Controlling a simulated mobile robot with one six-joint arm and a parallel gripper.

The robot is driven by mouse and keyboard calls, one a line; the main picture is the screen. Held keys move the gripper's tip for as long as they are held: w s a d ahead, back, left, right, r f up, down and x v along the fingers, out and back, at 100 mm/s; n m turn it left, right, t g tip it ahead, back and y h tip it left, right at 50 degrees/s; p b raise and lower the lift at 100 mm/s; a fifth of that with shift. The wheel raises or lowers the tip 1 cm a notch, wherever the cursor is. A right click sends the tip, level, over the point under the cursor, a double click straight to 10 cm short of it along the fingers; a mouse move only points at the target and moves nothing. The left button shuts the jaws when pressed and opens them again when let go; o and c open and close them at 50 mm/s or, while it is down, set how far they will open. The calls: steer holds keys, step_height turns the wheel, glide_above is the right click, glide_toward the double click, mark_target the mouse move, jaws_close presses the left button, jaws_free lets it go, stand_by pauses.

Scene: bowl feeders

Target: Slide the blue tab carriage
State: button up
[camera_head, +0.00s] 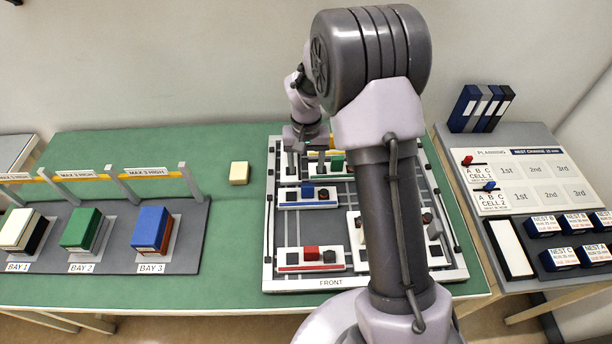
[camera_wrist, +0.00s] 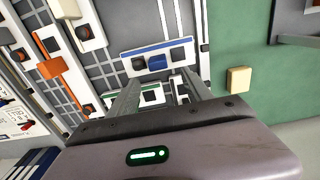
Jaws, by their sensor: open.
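The blue tab carriage (camera_head: 308,203) is a white block with a blue stripe, a raised blue tab and a dark knob. It lies on the gridded board (camera_head: 268,262), toward its back left. In the wrist view the blue tab carriage (camera_wrist: 137,65) is beyond my fingertips, with dark squares beside the tab. My gripper (camera_head: 305,165) points down over the back left of the board, behind the blue tab carriage. In the wrist view my gripper (camera_wrist: 160,84) has its fingers apart and nothing held between them. A green-marked carriage shows between and beneath the fingers.
A red tab carriage (camera_head: 311,265) lies near the board's front. A green tab (camera_head: 337,162) shows at its back. My arm hides much of the board's right side. A cream block (camera_head: 239,173) stands left of the board. The bay rack (camera_head: 190,252) is farther left.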

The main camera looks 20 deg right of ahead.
step_height(320, 180, up, 7)
steer(key=p, duration=0.1)
steer(key=shift+r, duration=0.15)
steer(key=shift+r, duration=0.1)
